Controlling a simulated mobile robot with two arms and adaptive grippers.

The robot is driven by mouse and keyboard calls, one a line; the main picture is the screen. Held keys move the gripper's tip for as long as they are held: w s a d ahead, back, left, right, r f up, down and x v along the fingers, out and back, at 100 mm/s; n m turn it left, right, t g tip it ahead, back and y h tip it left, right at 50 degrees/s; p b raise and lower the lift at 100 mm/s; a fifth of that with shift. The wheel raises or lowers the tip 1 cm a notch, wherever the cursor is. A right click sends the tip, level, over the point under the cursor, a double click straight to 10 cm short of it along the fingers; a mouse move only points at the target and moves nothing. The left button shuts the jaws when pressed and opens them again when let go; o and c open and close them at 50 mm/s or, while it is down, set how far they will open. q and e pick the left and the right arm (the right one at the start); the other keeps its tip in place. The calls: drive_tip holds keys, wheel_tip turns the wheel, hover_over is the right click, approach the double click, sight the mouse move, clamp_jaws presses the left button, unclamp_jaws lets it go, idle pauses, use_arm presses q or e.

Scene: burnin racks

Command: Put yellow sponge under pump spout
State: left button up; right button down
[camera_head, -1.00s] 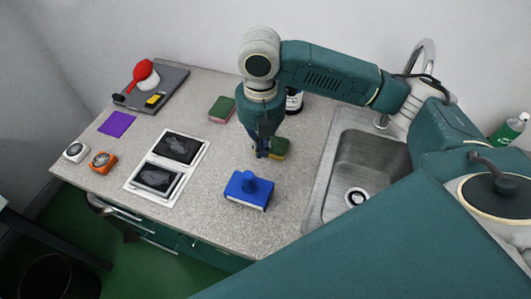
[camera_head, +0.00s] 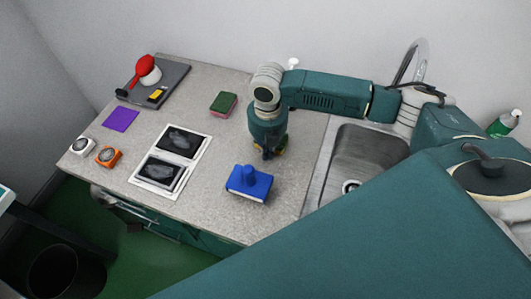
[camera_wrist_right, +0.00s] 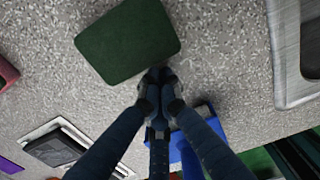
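The yellow sponge, with a dark green top, lies on the counter. In the right wrist view the green top of the sponge (camera_wrist_right: 128,42) shows beside the fingertips (camera_wrist_right: 158,80). My right fingers are close together at the sponge's edge, with nothing visibly held; whether they touch it I cannot tell. The pump bottle is mostly hidden behind my right arm; its white pump top (camera_head: 293,62) sticks up above it. My left gripper is not in view.
A blue block with a knob (camera_head: 249,183) stands just in front of my right gripper. A green and red sponge (camera_head: 223,103) lies further back. A steel sink (camera_head: 358,155) is at the right. A white-framed double panel (camera_head: 170,160) lies to the left.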

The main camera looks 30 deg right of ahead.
drive_tip(key=shift+w+d, duration=0.1)
drive_tip(key=w+d, duration=0.6)
drive_tip(key=d, duration=0.1)
drive_tip(key=shift+w, duration=0.1)
drive_tip(key=shift+a, duration=0.1)
